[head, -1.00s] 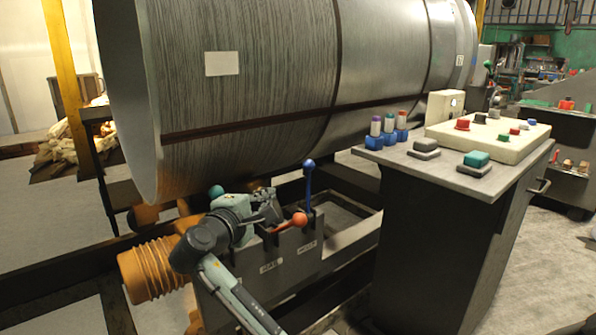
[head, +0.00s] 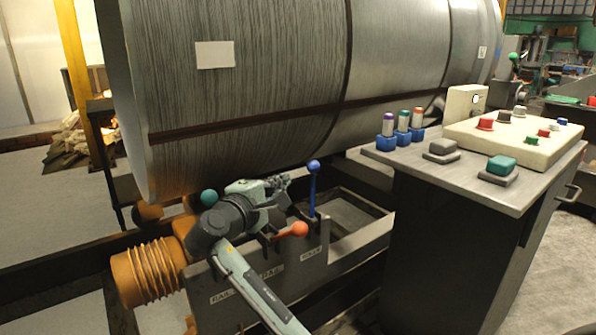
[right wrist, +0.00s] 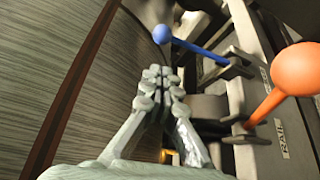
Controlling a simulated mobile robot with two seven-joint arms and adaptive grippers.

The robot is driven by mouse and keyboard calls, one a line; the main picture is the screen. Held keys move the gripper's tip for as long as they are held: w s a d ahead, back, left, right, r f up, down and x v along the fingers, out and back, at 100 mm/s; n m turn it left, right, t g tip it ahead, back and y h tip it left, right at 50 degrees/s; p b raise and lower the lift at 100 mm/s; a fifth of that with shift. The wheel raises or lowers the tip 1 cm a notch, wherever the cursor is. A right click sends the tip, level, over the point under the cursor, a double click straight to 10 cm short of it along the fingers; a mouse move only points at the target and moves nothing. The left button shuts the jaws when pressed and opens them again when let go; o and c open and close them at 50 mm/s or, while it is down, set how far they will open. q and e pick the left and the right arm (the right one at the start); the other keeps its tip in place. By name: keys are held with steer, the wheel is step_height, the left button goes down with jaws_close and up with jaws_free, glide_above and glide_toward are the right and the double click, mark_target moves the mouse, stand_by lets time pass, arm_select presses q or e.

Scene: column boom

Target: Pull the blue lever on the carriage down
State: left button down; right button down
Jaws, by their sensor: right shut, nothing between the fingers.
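The blue lever (head: 313,187) stands upright on the grey carriage (head: 340,238), its round knob at the top. It also shows in the right wrist view (right wrist: 193,45), above and to the right of my fingertips. My right gripper (head: 280,184) is shut and empty, just left of the blue lever and apart from it in the head view. In the right wrist view its fingertips (right wrist: 157,72) are together. An orange-knobbed lever (head: 292,230) is tilted beside my right gripper, and a teal knob (head: 209,197) shows behind my wrist. My left gripper is not in view.
A large metal cylinder (head: 250,80) lies close behind my right gripper. A control desk (head: 450,180) with several buttons stands to the right. An orange bellows (head: 148,275) is at the carriage's left.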

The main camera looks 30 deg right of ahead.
mark_target(314, 173)
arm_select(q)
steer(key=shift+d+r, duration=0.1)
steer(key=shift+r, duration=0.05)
arm_select(e)
steer(key=x, duration=1)
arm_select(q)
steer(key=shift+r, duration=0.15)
